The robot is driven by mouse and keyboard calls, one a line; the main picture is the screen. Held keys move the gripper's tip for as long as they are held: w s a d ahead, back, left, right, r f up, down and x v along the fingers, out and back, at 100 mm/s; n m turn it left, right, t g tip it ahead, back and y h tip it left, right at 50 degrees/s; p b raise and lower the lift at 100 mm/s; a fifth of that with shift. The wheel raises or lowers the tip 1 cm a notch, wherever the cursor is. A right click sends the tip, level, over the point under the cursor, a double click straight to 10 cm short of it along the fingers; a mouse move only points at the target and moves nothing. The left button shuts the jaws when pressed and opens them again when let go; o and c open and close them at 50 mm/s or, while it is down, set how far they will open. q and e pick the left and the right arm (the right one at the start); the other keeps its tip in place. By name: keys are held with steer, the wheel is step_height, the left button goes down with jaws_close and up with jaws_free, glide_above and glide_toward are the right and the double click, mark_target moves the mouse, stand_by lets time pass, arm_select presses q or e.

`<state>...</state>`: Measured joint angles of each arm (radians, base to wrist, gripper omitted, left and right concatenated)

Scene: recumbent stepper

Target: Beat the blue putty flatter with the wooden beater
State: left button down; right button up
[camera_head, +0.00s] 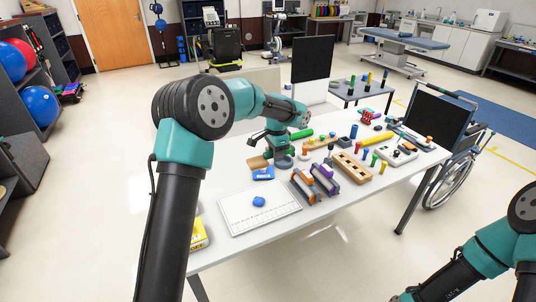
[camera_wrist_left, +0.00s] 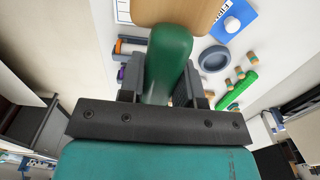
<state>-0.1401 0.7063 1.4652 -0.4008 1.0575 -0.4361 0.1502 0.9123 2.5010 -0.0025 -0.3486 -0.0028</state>
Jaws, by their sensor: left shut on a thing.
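The blue putty (camera_head: 258,201) is a small lump on a white marked board (camera_head: 236,216) at the table's near left. My left gripper (camera_head: 275,150) is shut on the green handle of the wooden beater, behind the board. The beater's pale wooden head (camera_head: 256,163) points left in the head view, clear of the putty. In the left wrist view the green handle (camera_wrist_left: 167,60) lies between the jaws, with the wooden head (camera_wrist_left: 180,12) beyond. The putty is not visible there. Only part of my right arm shows at lower right, without its gripper.
A blue card (camera_head: 263,173) lies between the beater and the board. A yellow box (camera_head: 198,234) is at the near left edge.

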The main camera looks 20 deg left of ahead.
arm_select(q)
steer(key=shift+f, duration=2.05)
step_height(320, 180, down, 14)
steer(key=shift+f, duration=0.1)
steer(key=shift+w+r, duration=0.1)
steer(key=shift+r, duration=0.55)
step_height(320, 180, up, 13)
steer(key=shift+r, duration=0.15)
steer(key=shift+f, duration=0.2)
